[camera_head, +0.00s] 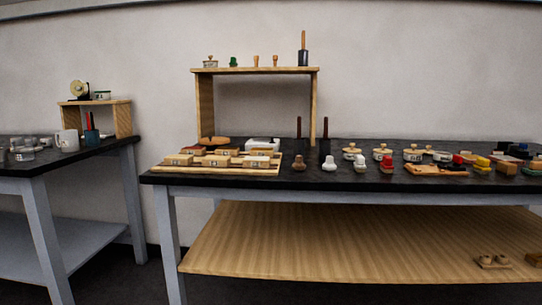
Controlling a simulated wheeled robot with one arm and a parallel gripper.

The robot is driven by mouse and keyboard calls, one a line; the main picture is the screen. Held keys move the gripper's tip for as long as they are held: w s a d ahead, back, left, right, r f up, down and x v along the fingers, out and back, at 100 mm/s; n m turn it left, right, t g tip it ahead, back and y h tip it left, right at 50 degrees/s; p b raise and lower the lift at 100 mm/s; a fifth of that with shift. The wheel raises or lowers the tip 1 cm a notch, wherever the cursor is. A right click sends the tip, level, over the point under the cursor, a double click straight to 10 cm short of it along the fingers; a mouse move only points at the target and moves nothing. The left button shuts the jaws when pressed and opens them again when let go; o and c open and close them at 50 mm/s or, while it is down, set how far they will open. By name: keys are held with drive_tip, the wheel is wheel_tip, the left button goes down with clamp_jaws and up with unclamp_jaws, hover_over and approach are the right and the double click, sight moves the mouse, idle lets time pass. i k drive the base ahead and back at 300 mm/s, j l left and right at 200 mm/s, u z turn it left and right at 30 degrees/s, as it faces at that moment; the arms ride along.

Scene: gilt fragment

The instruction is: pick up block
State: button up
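Several small tan wooden blocks lie on a low wooden board (216,171) at the left end of the long dark-topped table. One of them, a front block (179,160), is near the board's left end, and another front block (218,162) is to its right. Their front faces carry small dark marks. A brown block (506,168) lies near the table's right end, among small coloured items. I cannot tell which of these is the task's block. My gripper is not in view.
A wooden shelf stand (313,105) rises at the table's back. Stamps, round tins and a dark-handled tool stand (325,150) share the tabletop (340,182). A second table (93,151) with glassware is at left, with a gap between. A wooden lower shelf (330,240) sits underneath.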

sight(219, 151)
drive_tip(key=j+z, duration=0.1)
drive_tip(key=z, duration=0.25)
drive_tip(key=j+z, duration=0.35)
drive_tip(key=j, duration=0.65)
drive_tip(key=k+j+z, duration=0.1)
drive_tip(key=j+z, duration=0.25)
drive_tip(key=j, duration=0.7)
